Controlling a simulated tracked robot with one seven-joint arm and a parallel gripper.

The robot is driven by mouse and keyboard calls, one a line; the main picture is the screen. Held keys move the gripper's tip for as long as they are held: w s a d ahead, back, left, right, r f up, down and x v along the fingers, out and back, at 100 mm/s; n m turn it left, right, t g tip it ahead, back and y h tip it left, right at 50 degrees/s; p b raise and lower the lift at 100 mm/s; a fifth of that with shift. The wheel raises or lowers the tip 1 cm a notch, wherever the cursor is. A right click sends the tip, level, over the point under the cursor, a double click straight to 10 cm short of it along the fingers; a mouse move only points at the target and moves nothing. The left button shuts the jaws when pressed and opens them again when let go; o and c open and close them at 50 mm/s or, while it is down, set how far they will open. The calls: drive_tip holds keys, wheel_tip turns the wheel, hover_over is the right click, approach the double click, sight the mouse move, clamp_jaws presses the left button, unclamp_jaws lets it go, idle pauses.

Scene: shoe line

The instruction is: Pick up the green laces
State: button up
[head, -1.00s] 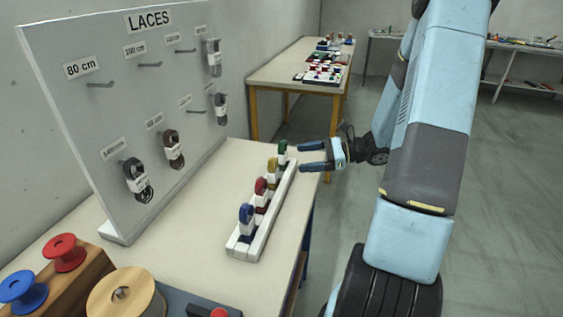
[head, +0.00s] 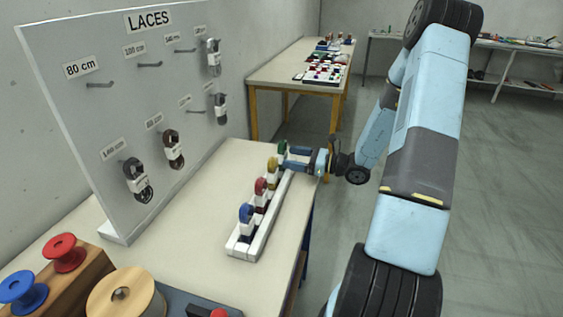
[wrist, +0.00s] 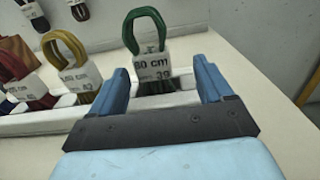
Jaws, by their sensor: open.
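In the head view the green laces (head: 282,147) show at the rack's far end, partly behind my gripper. My gripper (head: 284,157) reaches in from the right. In the wrist view its two blue fingers (wrist: 160,82) are apart, one to each side of the band's lower part. The band stands between or just beyond the fingertips; I cannot tell which. No finger clearly touches it.
Yellow laces (wrist: 65,50) stand close by in the same rack, then red laces (head: 261,186) and blue laces (head: 246,213). A grey LACES board (head: 100,120) with hooks and hanging laces stands at the left. Spools (head: 125,296) stand in front. The tabletop right of the rack is clear.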

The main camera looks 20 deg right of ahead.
drive_tip(key=shift+s+a+x, duration=0.1)
drive_tip(key=shift+s+x, duration=0.05)
drive_tip(key=shift+x, duration=1.35)
drive_tip(key=shift+s+a+x, duration=0.15)
drive_tip(key=shift+s+x, duration=0.05)
drive_tip(key=shift+x, duration=1.25)
drive_tip(key=shift+r, duration=0.15)
drive_tip(key=shift+c, duration=0.3)
drive_tip(key=c, duration=1)
drive_tip(key=shift+o, duration=0.2)
drive_tip(key=shift+r, duration=0.1)
